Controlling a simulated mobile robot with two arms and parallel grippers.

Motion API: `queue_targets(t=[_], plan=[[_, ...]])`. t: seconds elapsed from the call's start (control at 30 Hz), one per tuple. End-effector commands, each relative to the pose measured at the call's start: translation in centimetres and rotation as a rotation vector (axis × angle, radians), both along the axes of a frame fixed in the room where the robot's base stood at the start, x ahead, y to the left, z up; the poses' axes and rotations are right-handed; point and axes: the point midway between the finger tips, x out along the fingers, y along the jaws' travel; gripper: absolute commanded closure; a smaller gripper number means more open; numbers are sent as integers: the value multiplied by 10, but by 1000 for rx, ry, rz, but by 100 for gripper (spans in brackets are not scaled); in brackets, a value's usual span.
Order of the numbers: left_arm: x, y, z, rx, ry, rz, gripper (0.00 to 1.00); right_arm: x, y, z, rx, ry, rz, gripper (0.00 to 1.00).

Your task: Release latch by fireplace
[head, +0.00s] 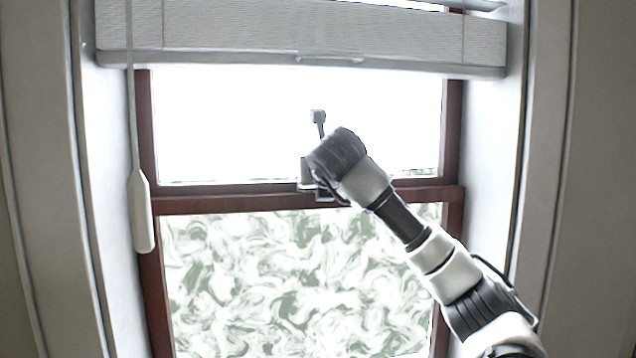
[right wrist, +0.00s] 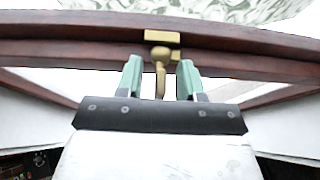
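A brass latch (right wrist: 160,62) is mounted on the dark red-brown window rail (right wrist: 80,50) in the right wrist view. Its lever points down toward my gripper. My right gripper (right wrist: 160,80) is open, with one green-tipped finger on each side of the lever and gaps visible between. In the head view my right arm reaches up from the lower right to the middle rail (head: 230,198) of the window. There my wrist hides the latch and most of the right gripper. My left gripper does not show in either view.
A grey blind (head: 300,35) is raised across the window top. A cord with a pale handle (head: 141,212) hangs at the left. The lower pane (head: 290,280) has a swirled pattern. White side walls (head: 497,140) flank the window recess.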

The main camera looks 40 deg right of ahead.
Motion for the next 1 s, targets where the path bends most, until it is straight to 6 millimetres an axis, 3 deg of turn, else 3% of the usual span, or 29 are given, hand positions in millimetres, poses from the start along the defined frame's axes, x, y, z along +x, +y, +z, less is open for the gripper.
queue_targets(t=[0.37,0.8,1.0], plan=[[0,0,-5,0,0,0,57,-6,4,2,-1,-2,2,63],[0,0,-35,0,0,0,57,-72,42,33,-1,-5,3,63],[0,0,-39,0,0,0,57,-85,49,40,-1,-1,2,63]])
